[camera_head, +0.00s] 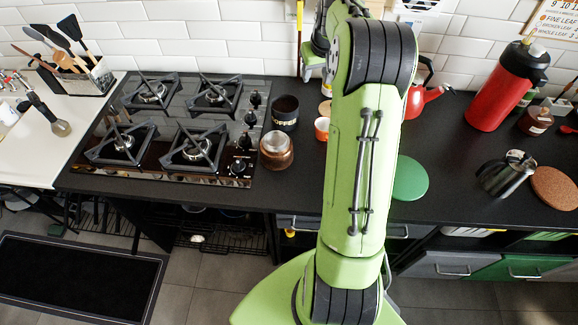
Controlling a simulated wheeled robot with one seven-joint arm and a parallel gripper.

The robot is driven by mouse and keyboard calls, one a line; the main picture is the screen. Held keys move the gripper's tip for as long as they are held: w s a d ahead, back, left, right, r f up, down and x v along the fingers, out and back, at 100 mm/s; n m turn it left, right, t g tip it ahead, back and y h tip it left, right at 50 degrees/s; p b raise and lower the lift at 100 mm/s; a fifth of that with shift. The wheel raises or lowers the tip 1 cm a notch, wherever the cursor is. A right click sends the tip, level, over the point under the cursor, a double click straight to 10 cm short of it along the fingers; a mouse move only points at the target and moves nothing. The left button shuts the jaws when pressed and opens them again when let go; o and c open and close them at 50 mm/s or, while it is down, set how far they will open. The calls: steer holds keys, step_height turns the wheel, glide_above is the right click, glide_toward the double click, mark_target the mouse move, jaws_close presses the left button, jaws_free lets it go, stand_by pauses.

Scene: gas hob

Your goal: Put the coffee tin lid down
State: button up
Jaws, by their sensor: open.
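A black coffee tin (285,118) with pale lettering stands right of the hob, near the wall side of the dark counter. Its top looks dark; I cannot tell whether its lid is on. I cannot pick out a separate lid. My gripper (312,72) shows only in part, near the wall above and right of the tin, behind my own arm. It is open, and I see nothing held in it. My green arm hides the counter right of the tin.
A brown-copper jar (276,151) stands just in front of the tin. The gas hob (185,125) is left. An orange cup (322,129) sits beside my arm. A green disc (411,178), red kettle (424,99), red flask (502,92) and metal pot (505,176) are right.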

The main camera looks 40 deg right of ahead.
steer(key=s+a+r+n, duration=0.1)
steer(key=s+a+r, duration=0.4)
steer(key=a, duration=0.5)
steer(key=s+a+r+n, duration=0.1)
steer(key=s+a+r, duration=0.4)
steer(key=a, duration=0.4)
steer(key=s+a+f+n+y, duration=0.1)
steer(key=s+a, duration=0.4)
steer(key=s, duration=0.4)
steer(key=s+a+f+t, duration=0.1)
steer(key=s+a+f, duration=0.1)
steer(key=s+a, duration=0.3)
steer(key=s, duration=0.3)
steer(key=shift+s+a+f+n+y, duration=0.25)
steer(key=shift+s+a+n+y, duration=0.1)
steer(key=shift+n+y, duration=0.05)
